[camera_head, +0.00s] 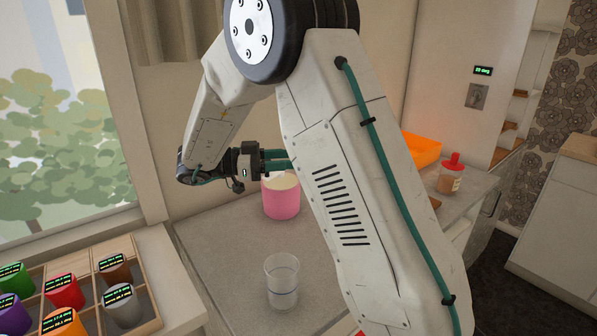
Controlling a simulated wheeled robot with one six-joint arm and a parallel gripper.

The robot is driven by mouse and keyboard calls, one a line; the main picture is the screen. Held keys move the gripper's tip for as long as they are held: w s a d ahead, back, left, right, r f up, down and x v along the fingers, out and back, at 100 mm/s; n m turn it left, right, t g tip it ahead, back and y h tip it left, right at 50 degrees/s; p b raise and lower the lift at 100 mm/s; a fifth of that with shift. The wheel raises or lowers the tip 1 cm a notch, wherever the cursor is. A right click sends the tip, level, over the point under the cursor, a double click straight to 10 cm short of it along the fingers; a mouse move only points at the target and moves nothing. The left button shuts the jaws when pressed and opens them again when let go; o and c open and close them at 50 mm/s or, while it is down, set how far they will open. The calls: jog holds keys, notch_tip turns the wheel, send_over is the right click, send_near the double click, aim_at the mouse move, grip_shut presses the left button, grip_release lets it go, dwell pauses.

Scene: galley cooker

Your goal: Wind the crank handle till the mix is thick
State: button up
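A pink pot (281,203) with pale, cream-coloured contents stands on the grey worktop near the back wall. My gripper (279,160) has teal fingers and is level with the pot's rim, at its back edge. My arm hides the fingertips and the space to the right of the pot. I cannot make out a crank handle, and I cannot tell whether the fingers hold anything. How thick the pot's contents are cannot be seen from here.
A clear glass (282,283) with a blue line stands in front of the pot. A wooden divided tray (150,300) holds several coloured cups at lower left. An orange tray (424,149) and a red-capped bottle (450,179) are at right. A wall display (482,70) hangs above a switch (477,96).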

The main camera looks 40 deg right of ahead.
jog(key=s+a, duration=0.1)
jog(key=s, duration=0.7)
jog(key=shift+s+a+r, duration=0.25)
jog(key=shift+a+r, duration=0.05)
jog(key=shift+r, duration=0.1)
jog(key=shift+c, duration=0.3)
